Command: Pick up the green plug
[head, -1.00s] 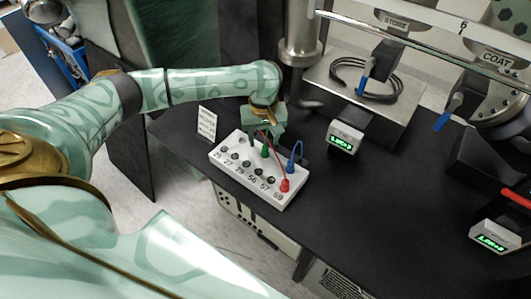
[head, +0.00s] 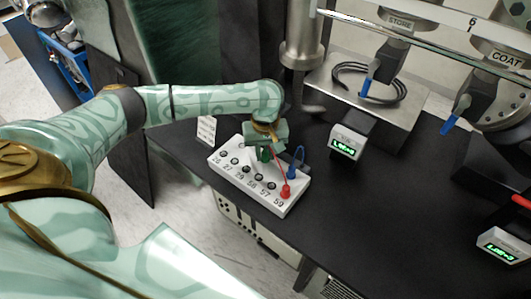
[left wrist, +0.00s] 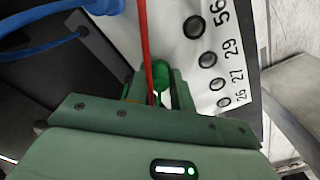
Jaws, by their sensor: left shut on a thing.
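The green plug (left wrist: 162,76) shows in the left wrist view between the two fingers of my left gripper, against the white socket block. My left gripper (head: 264,153) is shut on it, low over the back part of the white socket block (head: 236,177). In the head view the gripper mostly hides the plug. I cannot tell whether the plug's tip is in a socket. A red cable (left wrist: 147,45) runs in front of the plug in the left wrist view. My right gripper is not in view.
A red plug (head: 286,191) and a blue plug (head: 293,170) stand at the block's right end. Numbered sockets line its front. A small card (head: 206,130) stands behind it. A display box (head: 346,142) is to the right. The black table (head: 390,215) is clear in the middle.

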